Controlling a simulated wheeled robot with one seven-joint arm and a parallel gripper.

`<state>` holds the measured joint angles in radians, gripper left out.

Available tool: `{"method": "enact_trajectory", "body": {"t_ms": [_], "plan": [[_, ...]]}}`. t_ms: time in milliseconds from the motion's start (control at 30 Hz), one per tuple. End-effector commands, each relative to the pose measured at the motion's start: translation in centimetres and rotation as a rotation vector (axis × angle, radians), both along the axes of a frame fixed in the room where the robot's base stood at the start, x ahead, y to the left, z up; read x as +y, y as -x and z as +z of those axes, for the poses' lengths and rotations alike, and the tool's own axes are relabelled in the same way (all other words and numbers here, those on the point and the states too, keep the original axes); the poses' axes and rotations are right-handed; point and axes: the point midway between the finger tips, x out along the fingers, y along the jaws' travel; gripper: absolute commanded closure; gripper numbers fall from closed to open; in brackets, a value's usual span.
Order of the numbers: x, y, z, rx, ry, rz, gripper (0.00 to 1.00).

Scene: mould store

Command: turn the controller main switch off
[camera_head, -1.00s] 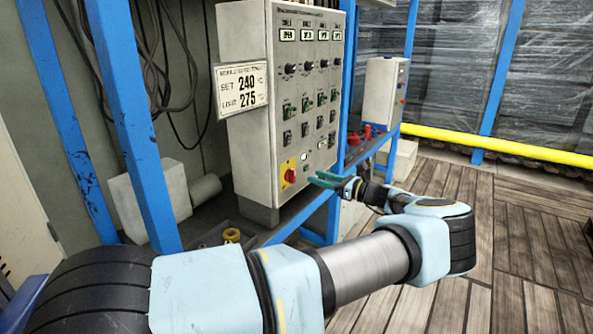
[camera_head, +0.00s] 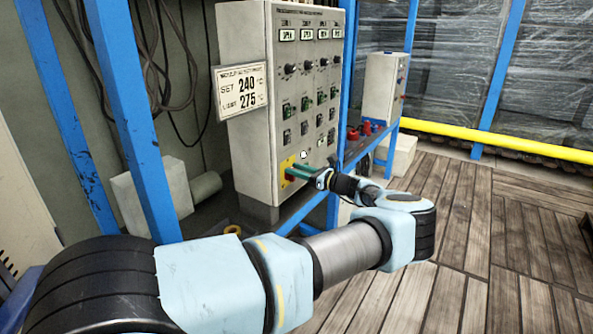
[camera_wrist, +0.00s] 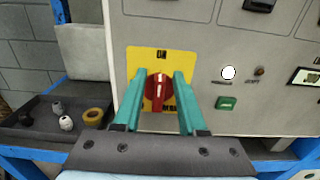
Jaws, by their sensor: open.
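The controller (camera_head: 255,120) is a grey cabinet on a blue frame with rows of displays, knobs and switches. Its main switch is a red rotary handle (camera_wrist: 158,90) on a yellow plate (camera_wrist: 147,62) at the lower left of the panel. In the wrist view the handle stands roughly upright. My gripper (camera_wrist: 157,78) is open, with one green finger on each side of the red handle; I cannot tell whether they touch it. In the head view my gripper (camera_head: 296,171) reaches the yellow plate and hides the handle.
A green button (camera_wrist: 227,103) and a white round lamp (camera_wrist: 229,72) are right of the switch. A dark tray (camera_wrist: 40,118) with small parts lies left. A sign (camera_head: 241,90) hangs on the cabinet's side. A second box (camera_head: 384,85) stands behind. The wooden floor at right is clear.

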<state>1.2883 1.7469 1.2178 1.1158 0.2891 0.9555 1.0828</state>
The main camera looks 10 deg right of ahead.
Motion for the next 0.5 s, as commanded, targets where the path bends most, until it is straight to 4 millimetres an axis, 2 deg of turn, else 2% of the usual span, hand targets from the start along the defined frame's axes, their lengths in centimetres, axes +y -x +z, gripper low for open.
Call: {"method": "enact_trajectory", "body": {"t_ms": [67,300,500], "plan": [[-0.01,0.0,0.0,0.0,0.0,0.0,0.72],[-0.01,0.01,-0.08,0.001,0.001,-0.001,0.98],[0.01,0.02,-0.27,0.004,0.003,-0.001,1.0]]}}
